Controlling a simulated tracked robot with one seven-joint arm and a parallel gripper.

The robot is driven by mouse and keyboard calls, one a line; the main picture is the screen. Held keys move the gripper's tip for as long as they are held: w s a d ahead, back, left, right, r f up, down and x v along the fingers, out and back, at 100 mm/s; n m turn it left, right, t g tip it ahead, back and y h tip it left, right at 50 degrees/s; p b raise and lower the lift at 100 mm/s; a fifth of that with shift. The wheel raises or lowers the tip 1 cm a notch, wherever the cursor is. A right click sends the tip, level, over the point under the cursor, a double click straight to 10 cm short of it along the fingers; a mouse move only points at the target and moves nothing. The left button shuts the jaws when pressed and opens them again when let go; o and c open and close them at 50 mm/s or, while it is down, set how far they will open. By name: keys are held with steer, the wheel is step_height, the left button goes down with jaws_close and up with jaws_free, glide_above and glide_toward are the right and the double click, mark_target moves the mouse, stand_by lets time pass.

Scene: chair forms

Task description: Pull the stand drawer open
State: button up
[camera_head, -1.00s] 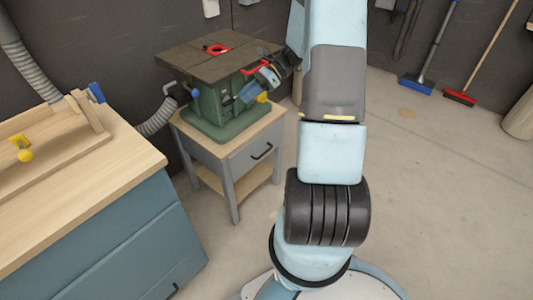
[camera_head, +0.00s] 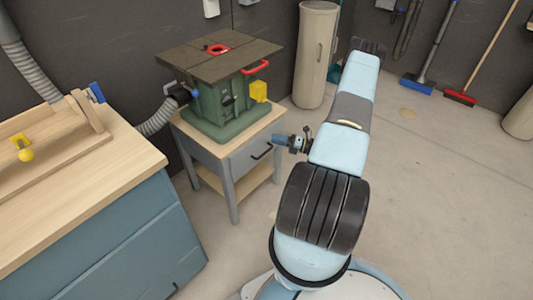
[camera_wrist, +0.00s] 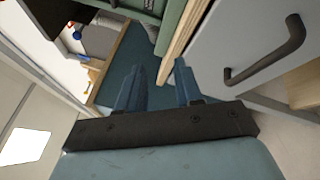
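The stand (camera_head: 235,190) is a grey and wood table under a green machine. Its drawer (camera_head: 246,161) has a grey front with a black bar handle (camera_head: 262,152) and looks shut. In the wrist view the handle (camera_wrist: 268,60) lies at the upper right, to the right of my fingers. My gripper (camera_head: 279,141) is just right of the handle in the head view, close to it. In the wrist view my gripper (camera_wrist: 160,80) has two blue fingers spread apart with nothing between them. I cannot tell any contact with the handle.
The green machine (camera_head: 222,103) with a dark top sits on the stand. A blue workbench (camera_head: 120,240) with a wooden top is at the left. A beige cylinder (camera_head: 315,60) stands behind. The floor right of the stand is mostly clear.

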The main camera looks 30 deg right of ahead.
mark_target(266, 152)
steer(key=s+d+f+m+t+h, duration=0.1)
steer(key=s+f+m+t+h, duration=0.2)
steer(key=f+m, duration=0.35)
steer(key=s+d+f+m+t+h, duration=0.1)
steer(key=s+f+m+t+h, duration=0.25)
steer(key=f, duration=0.55)
steer(key=shift+m+g, duration=0.25)
steer(key=shift+m, duration=0.15)
steer(key=x, duration=1.4)
steer(key=shift+w+d+f, duration=0.1)
steer(key=shift+d+f, duration=0.05)
steer(key=shift+d, duration=0.2)
steer(key=shift+c, duration=0.4)
jaws_close()
